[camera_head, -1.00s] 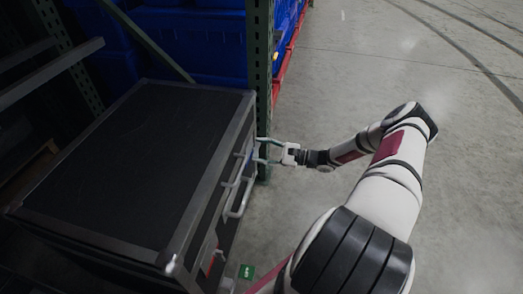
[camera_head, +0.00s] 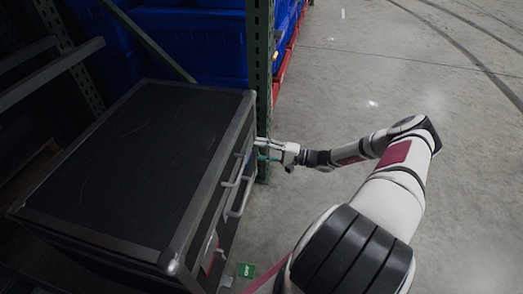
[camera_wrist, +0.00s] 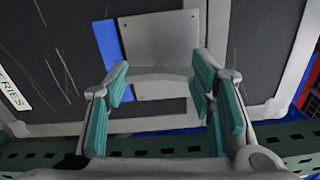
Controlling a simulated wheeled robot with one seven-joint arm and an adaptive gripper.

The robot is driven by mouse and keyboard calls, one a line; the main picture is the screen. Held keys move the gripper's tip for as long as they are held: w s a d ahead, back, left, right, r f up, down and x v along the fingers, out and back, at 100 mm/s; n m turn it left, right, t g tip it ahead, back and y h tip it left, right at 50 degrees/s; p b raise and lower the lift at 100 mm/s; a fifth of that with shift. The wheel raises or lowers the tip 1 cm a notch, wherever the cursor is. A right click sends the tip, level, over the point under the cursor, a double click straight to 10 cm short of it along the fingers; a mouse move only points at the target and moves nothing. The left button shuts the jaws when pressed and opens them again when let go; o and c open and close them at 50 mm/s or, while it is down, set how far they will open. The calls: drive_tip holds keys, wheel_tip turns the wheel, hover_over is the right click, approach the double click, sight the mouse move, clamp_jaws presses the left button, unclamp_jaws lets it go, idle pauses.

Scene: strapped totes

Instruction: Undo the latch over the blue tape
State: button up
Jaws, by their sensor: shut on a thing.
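The latch (camera_wrist: 160,74) is a pale grey bar with a flat metal plate (camera_wrist: 160,38) on the dark side of a strapped case. A strip of blue tape (camera_wrist: 108,45) runs along the plate's left side, partly hidden behind the latch and finger. My gripper (camera_wrist: 162,76) has teal-padded fingers on both sides of the latch and is shut on it. In the head view my gripper (camera_head: 262,150) reaches the case's right side near its far corner; the latch is too small there to make out clearly.
The black-topped case (camera_head: 140,165) stands at left, with grey handles (camera_head: 241,192) on its right side. A green rack post (camera_head: 259,80) stands close beyond my gripper, with blue totes (camera_head: 195,45) behind. Open concrete floor (camera_head: 400,60) lies to the right.

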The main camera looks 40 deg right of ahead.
drive_tip(key=shift+n, duration=0.6)
drive_tip(key=o, duration=1.2)
drive_tip(key=shift+c, duration=0.2)
drive_tip(key=v, duration=1.2)
